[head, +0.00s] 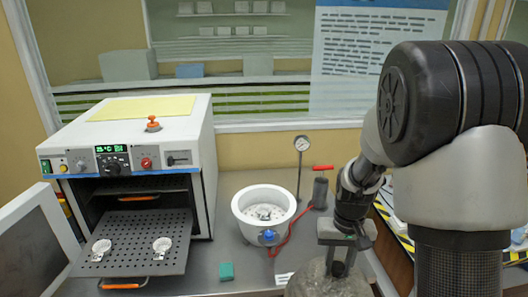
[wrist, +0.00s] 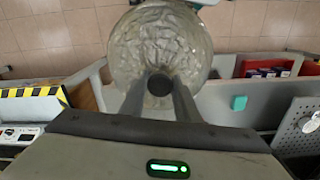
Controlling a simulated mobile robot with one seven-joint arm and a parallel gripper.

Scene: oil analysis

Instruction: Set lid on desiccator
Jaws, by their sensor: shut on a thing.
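The desiccator (head: 240,222) is a white round bowl on the bench, open at the top, with a blue valve at its front. The lid (head: 325,284) is a greyish, glassy dome with a dark knob on top. In the wrist view the lid (wrist: 160,40) fills the upper middle, and its knob (wrist: 159,84) is between my fingers. My gripper (head: 341,258) is shut on the knob, right of and nearer than the desiccator. The lid is apart from the bowl; its lower edge is cut off in the head view.
An oven (head: 190,150) stands left with its door open and a perforated shelf (head: 135,232) pulled out, carrying two small dishes. A gauge (head: 301,145) and red hose (head: 283,243) stand beside the desiccator. A green block (head: 227,271) lies on the bench in front.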

